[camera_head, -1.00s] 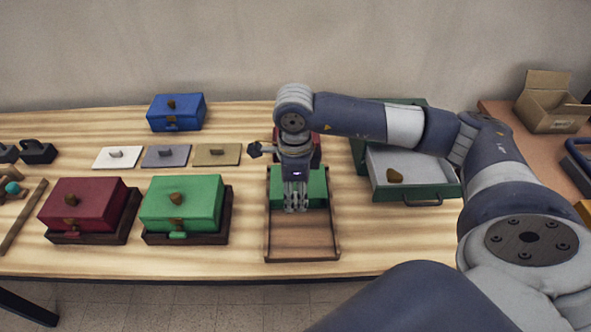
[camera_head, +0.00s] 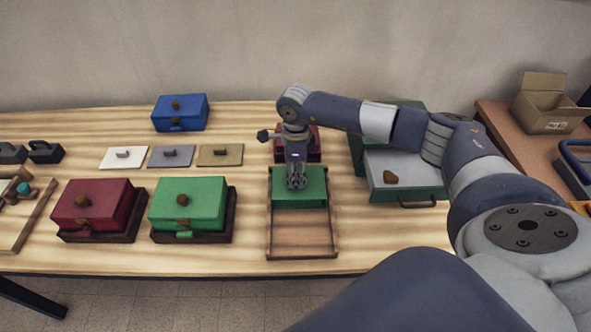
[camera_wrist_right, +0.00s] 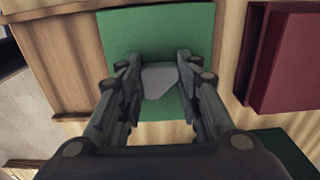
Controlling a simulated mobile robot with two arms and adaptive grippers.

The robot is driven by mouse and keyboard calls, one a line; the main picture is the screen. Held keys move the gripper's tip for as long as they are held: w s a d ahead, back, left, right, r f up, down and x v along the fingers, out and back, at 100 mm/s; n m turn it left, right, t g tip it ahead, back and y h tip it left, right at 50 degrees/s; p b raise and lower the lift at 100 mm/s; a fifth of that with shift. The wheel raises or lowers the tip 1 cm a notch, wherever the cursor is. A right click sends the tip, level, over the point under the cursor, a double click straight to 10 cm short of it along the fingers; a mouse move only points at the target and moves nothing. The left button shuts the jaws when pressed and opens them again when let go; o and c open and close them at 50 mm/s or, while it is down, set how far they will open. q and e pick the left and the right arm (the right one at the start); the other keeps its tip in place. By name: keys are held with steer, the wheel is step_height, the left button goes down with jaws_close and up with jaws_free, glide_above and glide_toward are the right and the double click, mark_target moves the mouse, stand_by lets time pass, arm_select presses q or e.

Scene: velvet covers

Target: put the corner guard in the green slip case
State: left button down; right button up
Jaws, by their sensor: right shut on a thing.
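My right gripper (camera_head: 297,186) points down over a green piece (camera_head: 312,198) in a shallow wooden tray. In the right wrist view its fingers (camera_wrist_right: 160,82) are closed on a small pale grey piece (camera_wrist_right: 158,79), with green directly behind it. I cannot tell whether the grey piece is fixed to the green one. A green box (camera_head: 205,203) with a brown knob-like piece on top sits on a dark brown base left of the tray. A loose brown wedge (camera_head: 390,177) lies on the pale surface of the open drawer at the right. I cannot tell which is the corner guard.
The wooden tray (camera_head: 302,232) is bare in front. A dark red box (camera_head: 93,205) and a blue box (camera_head: 180,112) stand left. White, grey and tan plates (camera_head: 220,155) lie between. A red box (camera_head: 312,146) stands behind my wrist. The open drawer (camera_head: 420,187) is at right.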

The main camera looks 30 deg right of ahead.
steer(key=shift+f, duration=0.25)
steer(key=o, duration=0.8)
steer(key=shift+r, duration=0.25)
steer(key=shift+w+r+b, duration=0.1)
steer(key=shift+r+b, duration=0.25)
steer(key=shift+r, duration=0.05)
step_height(320, 180, up, 11)
steer(key=b, duration=0.3)
